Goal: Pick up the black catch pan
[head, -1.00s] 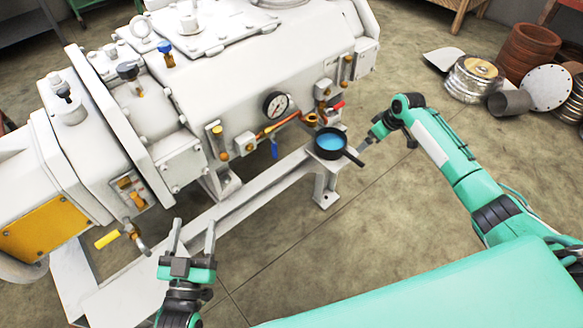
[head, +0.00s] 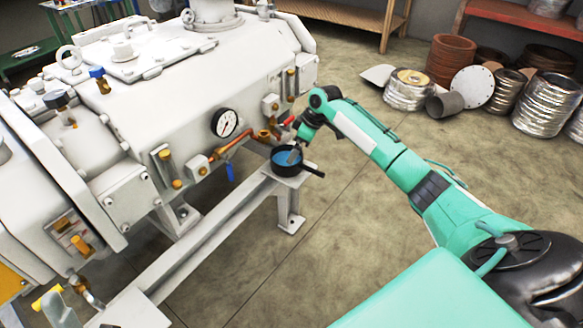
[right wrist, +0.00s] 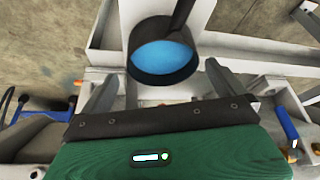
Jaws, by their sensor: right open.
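The black catch pan (head: 290,171), a round pan with blue liquid inside and a straight handle, rests on the end of the pale frame beside the machine. It also shows in the right wrist view (right wrist: 164,80), its handle pointing up and away. My right gripper (head: 293,154) is at the pan, partly overlapping it. In the right wrist view the fingers (right wrist: 163,78) are open, one to each side of the pan's near rim; I cannot tell whether they touch it.
The white machine (head: 150,90) with a pressure gauge (head: 225,123), copper pipe (head: 236,146) and valves stands close to the pan on its left. Open floor (head: 340,235) lies to the right. Scrap drums and pipes (head: 450,62) are farther back.

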